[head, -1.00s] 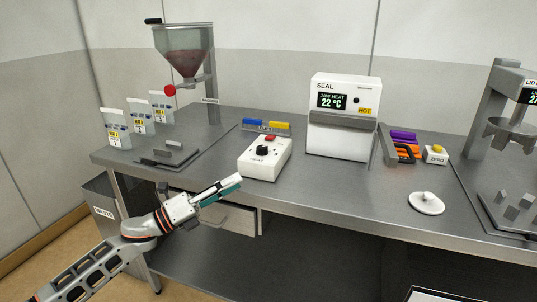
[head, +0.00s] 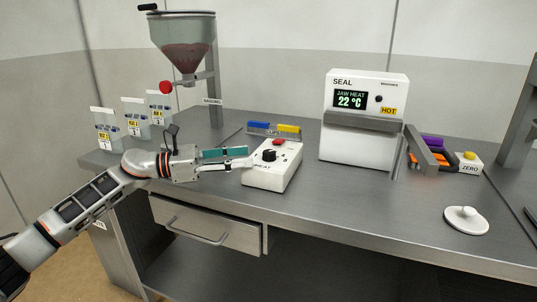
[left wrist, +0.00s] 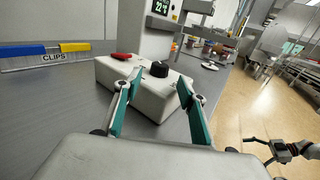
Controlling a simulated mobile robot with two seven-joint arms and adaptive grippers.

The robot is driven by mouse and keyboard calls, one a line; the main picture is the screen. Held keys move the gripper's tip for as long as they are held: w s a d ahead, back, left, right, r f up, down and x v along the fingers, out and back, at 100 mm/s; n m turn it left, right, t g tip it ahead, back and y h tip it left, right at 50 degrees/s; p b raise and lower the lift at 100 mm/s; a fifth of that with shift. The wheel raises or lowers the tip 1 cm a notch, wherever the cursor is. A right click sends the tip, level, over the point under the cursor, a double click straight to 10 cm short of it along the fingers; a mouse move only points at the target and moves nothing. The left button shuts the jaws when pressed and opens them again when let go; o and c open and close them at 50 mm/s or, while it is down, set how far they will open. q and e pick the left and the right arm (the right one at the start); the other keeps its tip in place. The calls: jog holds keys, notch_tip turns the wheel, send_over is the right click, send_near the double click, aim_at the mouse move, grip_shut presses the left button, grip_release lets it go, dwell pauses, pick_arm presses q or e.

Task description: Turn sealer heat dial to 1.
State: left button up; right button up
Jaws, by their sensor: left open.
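The sealer heat dial is a black knob (head: 269,156) on top of a white control box (head: 270,178) marked HEAT, with a red button (head: 279,142) behind it. In the left wrist view the knob (left wrist: 159,69) shows ahead, between the spread fingers and apart from them. My left gripper (head: 246,158) is open and empty at the left side of the box, about level with its top. The sealer (head: 362,140) behind has a display (head: 350,99) reading JAW HEAT 22 °C. My right gripper is not in the head view; an arm part at the wrist view's lower right is unclear.
A clips rack (head: 274,131) with blue and yellow clips stands behind the box. A hopper (head: 184,45) and pouches (head: 133,119) are at the left. A white lid (head: 466,220) and a ZERO button box (head: 468,163) are at the right. The bench front right of the box is clear.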

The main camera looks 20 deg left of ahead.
aim_at(268, 151)
pick_arm(q)
jog(key=x, duration=0.7)
jog(key=shift+w+d, duration=0.2)
jog(key=shift+d, duration=0.1)
jog(key=c, duration=1.1)
